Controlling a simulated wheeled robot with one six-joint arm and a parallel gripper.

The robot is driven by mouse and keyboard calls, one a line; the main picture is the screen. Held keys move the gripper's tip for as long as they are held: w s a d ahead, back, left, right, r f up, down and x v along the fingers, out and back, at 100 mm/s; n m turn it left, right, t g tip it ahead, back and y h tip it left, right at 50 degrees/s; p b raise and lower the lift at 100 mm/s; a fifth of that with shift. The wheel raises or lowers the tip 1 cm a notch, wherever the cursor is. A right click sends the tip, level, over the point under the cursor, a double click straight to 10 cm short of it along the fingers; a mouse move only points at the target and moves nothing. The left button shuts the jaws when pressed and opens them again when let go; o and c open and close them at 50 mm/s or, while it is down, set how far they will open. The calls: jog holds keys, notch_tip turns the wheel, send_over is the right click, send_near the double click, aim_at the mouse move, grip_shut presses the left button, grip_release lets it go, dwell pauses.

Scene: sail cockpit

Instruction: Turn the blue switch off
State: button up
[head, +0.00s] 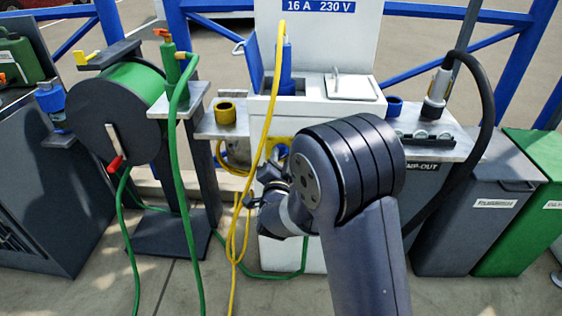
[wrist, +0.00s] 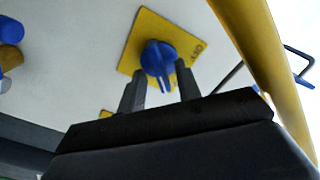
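The blue switch (wrist: 158,60) is a round knob with a bar handle, on a yellow square plate (wrist: 147,23) fixed to a pale panel. The bar points down in the wrist view. Lettering that seems to read OFF stands at the plate's right. My gripper (wrist: 161,78) is open, one finger on each side of the bar's lower end. I cannot tell whether either finger touches it. In the head view my gripper (head: 263,187) is small and partly hidden by my arm, in front of the white pedestal. The switch is not discernible there.
A yellow cable (head: 264,125) hangs from the pedestal close to my gripper. A shelf with a brass-coloured ring (head: 225,112) is at its left. A hose reel (head: 118,110) and green hose stand further left. A black hose (head: 488,110) and bins (head: 475,215) are at right.

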grip_shut()
dwell(0.4)
jog(key=shift+n, duration=0.3)
jog(key=n+p, duration=0.1)
jog(key=n, duration=0.7)
jog(key=shift+a+r, duration=0.15)
jog(key=shift+a+n+p, duration=0.2)
jog(key=shift+n+p, duration=1.15)
jog(key=shift+n, duration=3.35)
